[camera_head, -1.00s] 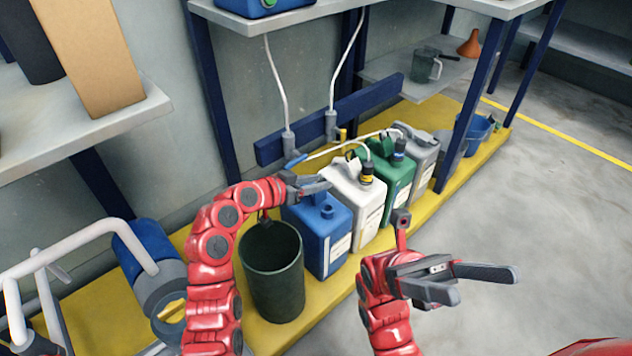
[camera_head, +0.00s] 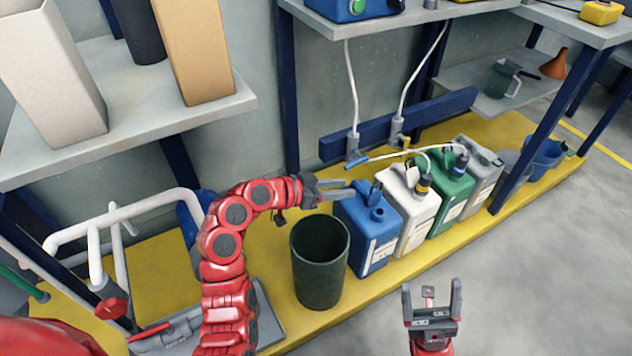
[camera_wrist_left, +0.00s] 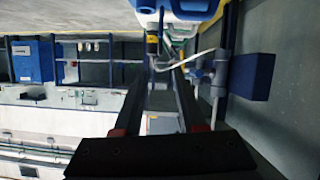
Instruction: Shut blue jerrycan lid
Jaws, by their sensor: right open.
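The blue jerrycan (camera_head: 366,242) stands upright at the left end of a row of cans on the yellow platform. Its round spout (camera_head: 377,212) shows on top, and a dark blue flap (camera_head: 376,190), which looks like the lid, stands up behind the spout. My left gripper (camera_head: 352,190) is at the can's upper left rear, near the flap; whether it touches is unclear. In the left wrist view its two fingers (camera_wrist_left: 160,90) are apart with nothing held between them. My right gripper (camera_head: 434,292) is open and empty, in front of the row, with its fingers pointing up.
A dark green bin (camera_head: 320,270) stands just left of the blue jerrycan. White (camera_head: 412,212), green (camera_head: 452,195) and grey (camera_head: 482,160) cans stand to its right. A white hose (camera_head: 400,152) crosses above. Floor in front is clear.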

